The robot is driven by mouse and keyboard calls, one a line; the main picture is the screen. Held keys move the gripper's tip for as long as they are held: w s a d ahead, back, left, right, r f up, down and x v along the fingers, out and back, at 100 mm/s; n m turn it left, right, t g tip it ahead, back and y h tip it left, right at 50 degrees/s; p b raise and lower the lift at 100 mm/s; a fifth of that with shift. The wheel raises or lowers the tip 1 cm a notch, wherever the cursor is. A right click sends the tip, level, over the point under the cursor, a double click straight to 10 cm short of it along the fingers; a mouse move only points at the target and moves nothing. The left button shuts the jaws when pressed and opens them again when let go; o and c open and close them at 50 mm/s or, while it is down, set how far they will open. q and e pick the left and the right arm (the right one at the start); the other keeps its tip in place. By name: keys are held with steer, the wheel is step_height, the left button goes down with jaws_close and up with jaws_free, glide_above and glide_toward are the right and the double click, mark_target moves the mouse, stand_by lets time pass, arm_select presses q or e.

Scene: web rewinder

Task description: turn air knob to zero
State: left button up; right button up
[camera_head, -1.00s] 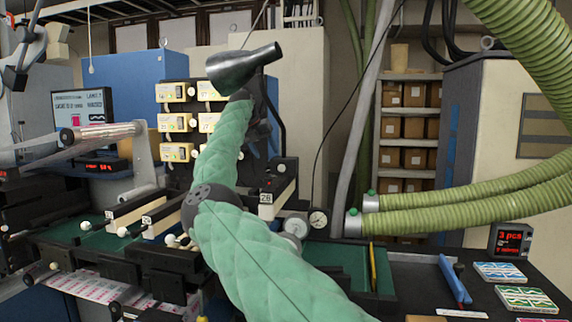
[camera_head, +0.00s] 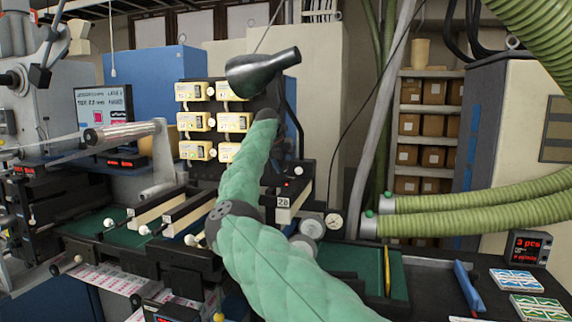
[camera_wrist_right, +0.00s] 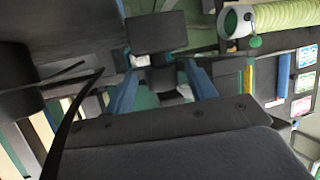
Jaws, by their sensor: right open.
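My right arm, in a green quilted sleeve, crosses the middle of the head view, but its gripper cannot be made out there. In the right wrist view my right gripper (camera_wrist_right: 160,75) shows two blue fingers, apart, with a dark block (camera_wrist_right: 157,31) on a stem beyond and between them. I cannot tell whether the fingers touch it. A round white-faced gauge (camera_head: 334,221) and a grey round part (camera_head: 312,227) sit just right of my arm. Green-topped fittings (camera_head: 370,213) are on the hose ends; one shows in the wrist view (camera_wrist_right: 255,42). Which part is the air knob is unclear. My left gripper is not in view.
A dark cone-shaped part (camera_head: 262,70) stands above my sleeve. A panel of cream control boxes (camera_head: 194,121) is behind. Thick green hoses (camera_head: 480,212) run in from the right. A green tray (camera_head: 355,262) and a blue tool (camera_head: 468,287) lie at the front right.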

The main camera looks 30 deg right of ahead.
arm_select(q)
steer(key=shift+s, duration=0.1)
arm_select(e)
steer(key=shift+d+f, duration=0.15)
steer(key=shift+d, duration=0.05)
steer(key=shift+a, duration=0.1)
steer(key=c, duration=1)
